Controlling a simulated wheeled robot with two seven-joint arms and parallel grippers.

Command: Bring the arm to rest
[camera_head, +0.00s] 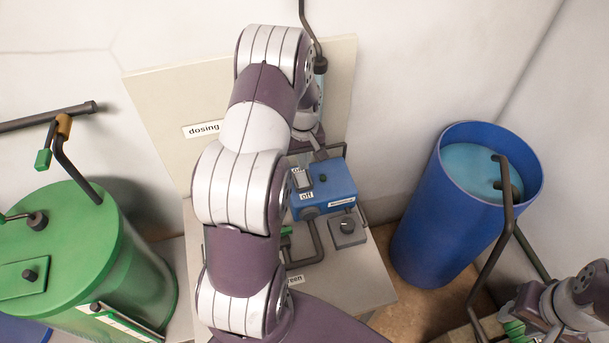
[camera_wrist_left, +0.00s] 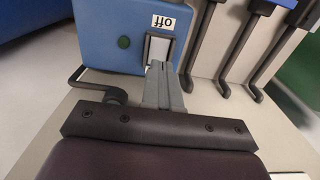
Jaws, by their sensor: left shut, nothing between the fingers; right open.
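My left arm rises through the middle of the head view and bends over, so its left gripper (camera_head: 318,150) points down at a blue box (camera_head: 331,186). The left wrist view shows the gripper's grey fingers (camera_wrist_left: 161,75) shut and empty. Their tips are at the pale rocker switch (camera_wrist_left: 157,48) on the box, by the "off" label (camera_wrist_left: 164,22). I cannot tell whether they touch it. My right gripper (camera_head: 516,318) is low at the right edge of the head view, small and partly hidden by its arm; it is open.
The box stands on a pale bench with a "dosing" backboard (camera_head: 160,100). A grey knob (camera_head: 347,228) and dark pipes surround it. A green tank (camera_head: 90,250) stands left, a blue barrel (camera_head: 435,220) right. A bent dark pipe (camera_head: 507,205) runs near my right arm.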

